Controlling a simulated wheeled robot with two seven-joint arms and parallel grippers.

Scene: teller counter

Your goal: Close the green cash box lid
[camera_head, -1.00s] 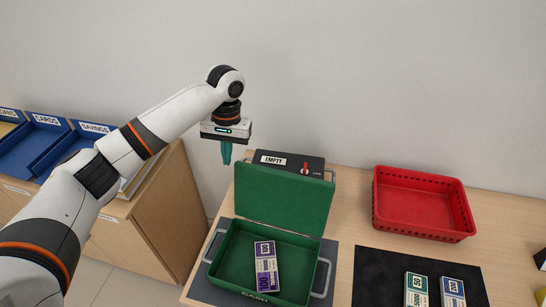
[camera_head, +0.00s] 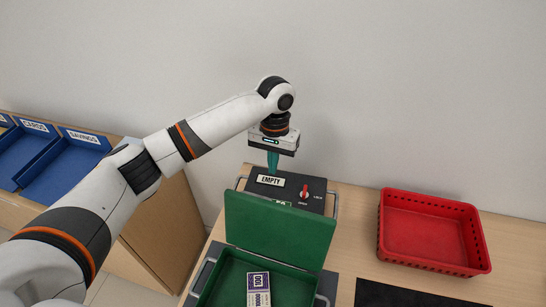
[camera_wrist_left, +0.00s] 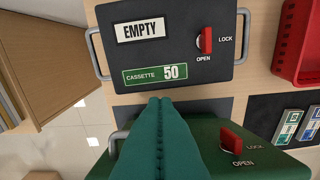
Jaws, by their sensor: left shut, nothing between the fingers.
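The green cash box (camera_head: 215,290) stands open at the bottom of the head view, its front cut off by the picture edge. Its green lid (camera_head: 280,232) stands raised at the back. A banded purple-and-white note bundle (camera_head: 258,290) lies inside. My left gripper (camera_head: 272,172) is shut and empty, with teal fingers pointing down above the dark cassette behind the lid. In the left wrist view the shut fingers (camera_wrist_left: 162,102) overlap the lid (camera_wrist_left: 285,160), whose outer face bears a red knob (camera_wrist_left: 231,140). I cannot tell whether they touch it. My right gripper is not in view.
The dark cassette (camera_head: 318,190), labelled EMPTY, with a red lever and side handles, sits close behind the lid. A red basket (camera_head: 430,235) stands to the right, a black mat (camera_head: 410,294) in front of it. Blue trays (camera_head: 60,165) are at left. Bare table lies between cassette and basket.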

